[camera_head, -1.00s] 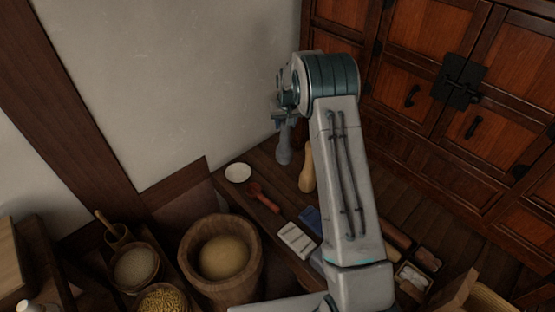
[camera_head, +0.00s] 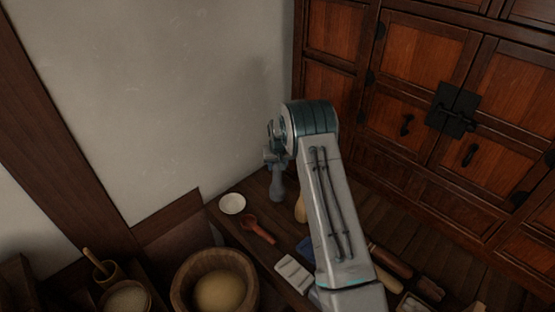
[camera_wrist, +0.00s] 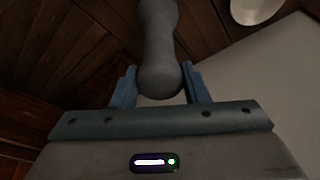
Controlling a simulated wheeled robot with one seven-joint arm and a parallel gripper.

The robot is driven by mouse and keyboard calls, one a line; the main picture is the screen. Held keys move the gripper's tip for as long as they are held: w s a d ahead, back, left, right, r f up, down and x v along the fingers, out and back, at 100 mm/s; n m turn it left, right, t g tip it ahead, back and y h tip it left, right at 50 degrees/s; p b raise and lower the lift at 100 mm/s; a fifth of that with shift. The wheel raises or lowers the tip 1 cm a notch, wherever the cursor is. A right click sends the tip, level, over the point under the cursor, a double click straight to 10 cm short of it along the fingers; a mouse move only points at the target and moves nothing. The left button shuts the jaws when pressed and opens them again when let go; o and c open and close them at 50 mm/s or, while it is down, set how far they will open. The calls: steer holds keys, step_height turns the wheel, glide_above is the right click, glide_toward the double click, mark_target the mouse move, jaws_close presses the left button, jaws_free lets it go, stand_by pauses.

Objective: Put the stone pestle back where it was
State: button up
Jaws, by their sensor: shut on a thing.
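The grey stone pestle (camera_head: 278,187) hangs upright below my gripper (camera_head: 274,157) in the head view. In the wrist view the pestle (camera_wrist: 158,45) runs away from the jaws, its rounded near end between the two blue fingers of my gripper (camera_wrist: 159,84). My gripper is shut on that end. The pestle's lower end is near the back of the low wooden bench (camera_head: 243,239), beside the white dish (camera_head: 232,203). I cannot tell whether it touches the bench.
A red spoon (camera_head: 258,228) lies near the dish. A pale wooden bottle-shaped thing (camera_head: 300,208) stands right of the pestle, partly behind my arm. The wall is behind; a cabinet (camera_head: 420,110) stands right.

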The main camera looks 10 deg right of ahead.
steer(key=shift+w+f, duration=0.1)
steer(key=shift+f, duration=0.55)
steer(key=shift+f, duration=0.25)
steer(key=o, duration=1.2)
steer(key=shift+r, duration=0.1)
